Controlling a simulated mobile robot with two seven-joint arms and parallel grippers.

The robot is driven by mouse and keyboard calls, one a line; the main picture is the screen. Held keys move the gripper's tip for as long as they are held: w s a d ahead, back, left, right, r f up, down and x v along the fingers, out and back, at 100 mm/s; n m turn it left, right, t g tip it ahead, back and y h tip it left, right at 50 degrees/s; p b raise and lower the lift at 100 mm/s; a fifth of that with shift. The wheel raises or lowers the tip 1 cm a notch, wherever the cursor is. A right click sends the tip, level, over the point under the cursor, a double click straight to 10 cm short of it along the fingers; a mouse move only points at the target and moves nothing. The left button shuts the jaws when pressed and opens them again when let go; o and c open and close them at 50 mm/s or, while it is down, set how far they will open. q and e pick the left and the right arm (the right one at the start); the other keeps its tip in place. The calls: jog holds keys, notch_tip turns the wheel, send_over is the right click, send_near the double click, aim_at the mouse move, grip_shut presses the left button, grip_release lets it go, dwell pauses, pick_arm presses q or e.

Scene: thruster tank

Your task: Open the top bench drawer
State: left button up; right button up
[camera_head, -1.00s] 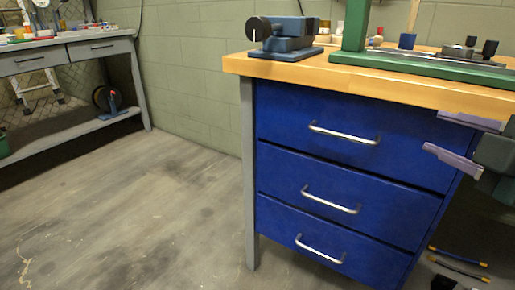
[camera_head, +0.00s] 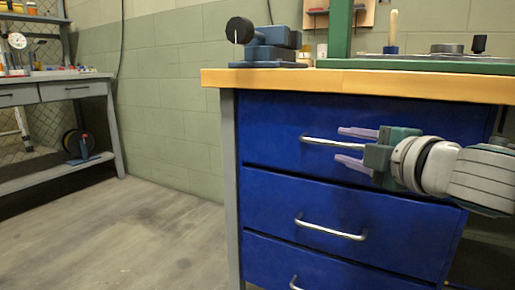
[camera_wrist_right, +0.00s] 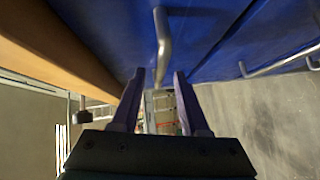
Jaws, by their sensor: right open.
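The top bench drawer (camera_head: 275,118) is blue and looks shut, flush with the drawers below it. Its silver bar handle (camera_head: 318,140) runs across the front, its right part hidden behind my right gripper. My right gripper (camera_head: 348,146) is open, coming in from the right, with its purple fingers above and below the handle in the head view. In the right wrist view the handle (camera_wrist_right: 162,40) lies ahead, between the lines of the two fingers (camera_wrist_right: 157,90). I cannot tell whether a finger touches it. My left gripper is not in view.
The wooden bench top (camera_head: 300,82) overhangs just above the drawer. A blue vise (camera_head: 268,45) stands on it. The middle drawer handle (camera_head: 330,230) sticks out below. The floor (camera_head: 130,225) left of the bench is clear.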

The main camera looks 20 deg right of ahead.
jog(key=shift+w+d+f+b, duration=0.1)
jog(key=shift+w+b, duration=0.1)
jog(key=shift+w, duration=0.45)
jog(key=shift+w+f+b, duration=0.1)
jog(key=shift+w+b, duration=0.05)
jog(key=shift+w, duration=0.5)
grip_shut()
dwell(0.5)
